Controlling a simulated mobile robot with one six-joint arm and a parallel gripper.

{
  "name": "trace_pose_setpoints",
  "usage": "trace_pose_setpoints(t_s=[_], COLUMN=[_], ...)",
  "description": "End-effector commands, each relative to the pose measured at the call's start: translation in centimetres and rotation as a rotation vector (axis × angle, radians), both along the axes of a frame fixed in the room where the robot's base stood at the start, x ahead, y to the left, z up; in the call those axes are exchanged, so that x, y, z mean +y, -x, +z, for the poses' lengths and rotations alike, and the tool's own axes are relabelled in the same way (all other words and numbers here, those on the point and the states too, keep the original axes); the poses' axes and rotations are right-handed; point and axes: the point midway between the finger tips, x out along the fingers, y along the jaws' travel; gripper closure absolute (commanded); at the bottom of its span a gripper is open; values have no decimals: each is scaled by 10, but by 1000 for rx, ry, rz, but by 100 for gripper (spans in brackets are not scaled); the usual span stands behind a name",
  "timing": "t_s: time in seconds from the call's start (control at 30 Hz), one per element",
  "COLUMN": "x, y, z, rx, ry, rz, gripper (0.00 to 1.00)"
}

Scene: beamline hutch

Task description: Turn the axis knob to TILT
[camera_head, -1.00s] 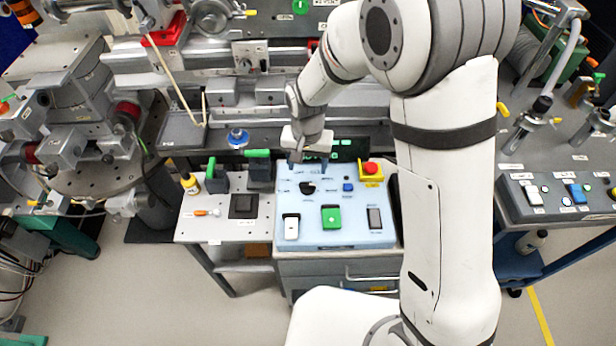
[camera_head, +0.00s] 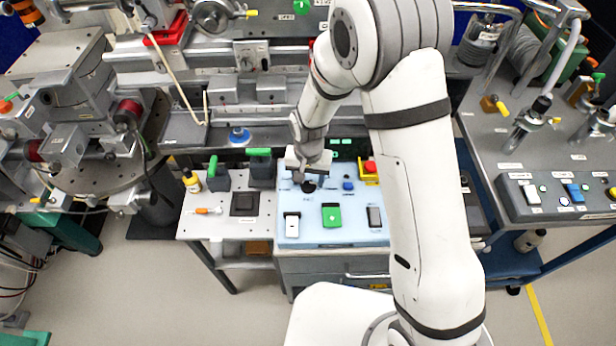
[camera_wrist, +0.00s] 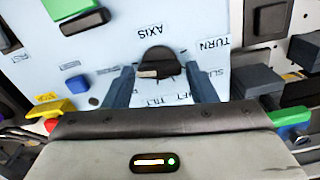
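The axis knob (camera_head: 308,187) is a dark round knob on the light blue panel (camera_head: 350,236). In the wrist view the knob (camera_wrist: 160,62) lies between my fingertips, beside an upside-down AXIS label. A pale mark shows on its lower-left side in that view. Upside-down labels TILT, SLIDE and TURN sit around it; another by TILT is partly hidden. My gripper (camera_wrist: 160,72) is open, one finger on each side of the knob, with small gaps visible. In the head view my gripper (camera_head: 309,180) is directly over the knob and partly hides it.
A red button on a yellow base (camera_head: 370,168), a blue button (camera_head: 348,185) and a green switch (camera_head: 331,215) share the panel. Green-handled parts (camera_head: 259,166) stand to the left. A metal rail assembly runs behind the panel.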

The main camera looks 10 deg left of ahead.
Motion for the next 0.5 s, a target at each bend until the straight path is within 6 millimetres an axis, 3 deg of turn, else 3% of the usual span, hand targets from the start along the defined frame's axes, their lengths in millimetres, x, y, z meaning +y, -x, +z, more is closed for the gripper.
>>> trace_pose_setpoints(t_s=[0.37, 0.5], x=[0, 0], y=[0, 0], z=[0, 0], rx=[0, 0], ry=[0, 0], rz=[-1, 2], gripper=[80, 81])
